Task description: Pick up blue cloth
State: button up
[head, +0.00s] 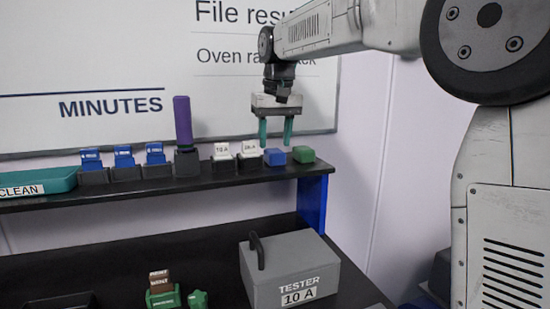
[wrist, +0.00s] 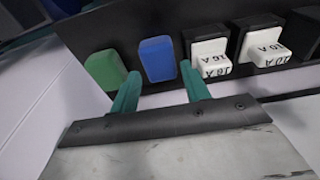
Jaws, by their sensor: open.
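The blue cloth appears as a small blue block (head: 275,157) on the black shelf, near its right end. It also shows in the wrist view (wrist: 157,59), upper middle. My gripper (head: 276,142) hangs above the shelf with its two teal fingers pointing down, open and empty.
A green block (head: 303,154) sits right of the blue one. White labelled blocks (head: 221,152), a purple post (head: 183,120) and blue blocks (head: 91,159) stand to the left. A grey tester box (head: 290,270) is on the lower bench. A whiteboard (head: 90,60) is behind.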

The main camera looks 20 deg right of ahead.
aim_at(275, 151)
jog(key=shift+w+f, duration=0.15)
jog(key=shift+f, duration=0.8)
jog(key=shift+w+f, duration=0.1)
jog(key=shift+f, duration=0.85)
jog(key=c, duration=0.6)
jog(key=shift+r, duration=0.1)
jog(key=shift+r, duration=0.7)
notch_tip(275, 151, up, 2)
jog(key=shift+r, duration=0.15)
jog(key=s+a+r, duration=0.1)
jog(key=s+a, duration=0.2)
jog(key=s, duration=1.2)
jog(key=shift+s, duration=0.4)
jog(key=shift+o, duration=0.3)
jog(key=shift+r, duration=0.1)
